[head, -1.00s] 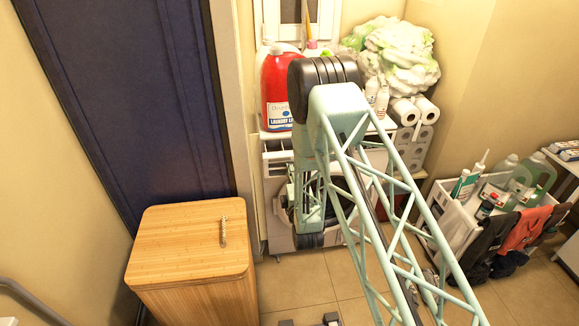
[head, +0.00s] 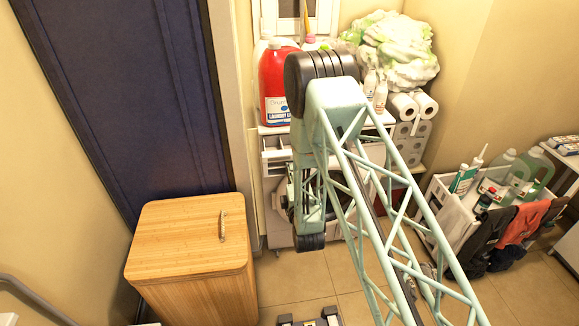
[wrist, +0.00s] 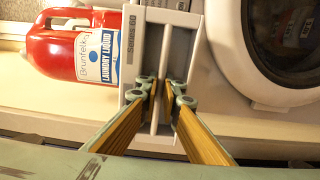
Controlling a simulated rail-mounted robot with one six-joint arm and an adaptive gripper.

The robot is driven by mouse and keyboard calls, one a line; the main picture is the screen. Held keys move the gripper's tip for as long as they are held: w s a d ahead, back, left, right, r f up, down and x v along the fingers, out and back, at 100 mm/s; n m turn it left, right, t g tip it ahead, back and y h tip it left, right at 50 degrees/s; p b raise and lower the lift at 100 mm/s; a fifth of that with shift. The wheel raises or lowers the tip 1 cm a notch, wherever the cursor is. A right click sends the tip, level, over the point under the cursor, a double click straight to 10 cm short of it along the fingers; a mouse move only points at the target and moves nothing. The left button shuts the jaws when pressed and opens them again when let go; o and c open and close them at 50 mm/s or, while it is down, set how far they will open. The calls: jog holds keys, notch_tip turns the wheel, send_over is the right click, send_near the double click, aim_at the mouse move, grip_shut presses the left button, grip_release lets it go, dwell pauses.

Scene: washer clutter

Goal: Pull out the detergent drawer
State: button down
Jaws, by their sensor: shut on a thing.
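The detergent drawer (wrist: 182,48) is pale grey with a raised rib along its middle and lettering along one side. It is in the middle of the wrist view, beside the round washer door. My gripper (wrist: 164,97) has its fingertips closed around the middle rib of the drawer front. The white washing machine (head: 279,217) stands against the back wall in the head view. The drawer area shows at its upper left (head: 276,152). My arm hides much of the washer and my gripper's contact there.
A red laundry liquid jug (head: 277,84) stands on top of the washer, close to the drawer side. A wooden box (head: 185,240) stands at the front left. A white crate of bottles (head: 449,208) stands at the right.

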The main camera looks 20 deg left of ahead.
jog(key=shift+s+d, duration=0.15)
jog(key=shift+s, duration=0.1)
jog(key=shift+v, duration=1.2)
jog(key=c, duration=3.1)
grip_release()
jog(key=shift+s+d, duration=0.1)
jog(key=shift+s, duration=0.1)
jog(key=shift+v, duration=2.85)
jog(key=shift+s+d, duration=0.1)
